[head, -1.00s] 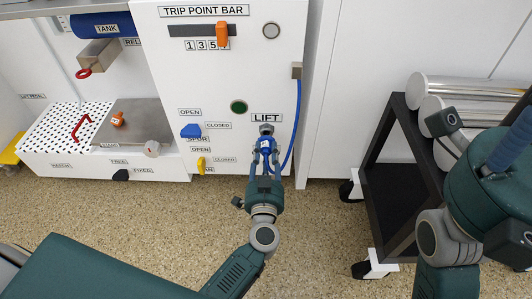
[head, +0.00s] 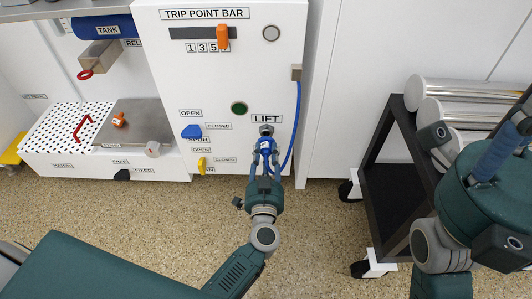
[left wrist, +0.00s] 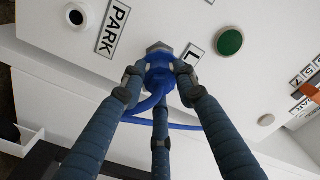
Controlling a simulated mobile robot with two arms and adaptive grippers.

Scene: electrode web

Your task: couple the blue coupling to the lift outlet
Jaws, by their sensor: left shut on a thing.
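The lift outlet (head: 267,130) is a metal fitting under the LIFT label on the white cabinet front. It also shows as a hex fitting in the left wrist view (left wrist: 158,48). The blue coupling (head: 266,146), with a blue hose, is right at the outlet, in line with it. In the left wrist view the coupling (left wrist: 160,72) appears to touch the fitting; whether it is locked on cannot be told. My left gripper (head: 265,157) is shut on the coupling, its fingers around it. My right gripper (head: 497,155) is at the right edge, its fingertips partly cut off.
The blue hose (head: 298,120) runs up to a bracket on the cabinet's right side. A PARK port (left wrist: 77,15) shows in the left wrist view. A black cart (head: 385,130) with metal cylinders (head: 465,88) stands at right. Blue (head: 191,131) and yellow (head: 202,163) handles sit left of the outlet.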

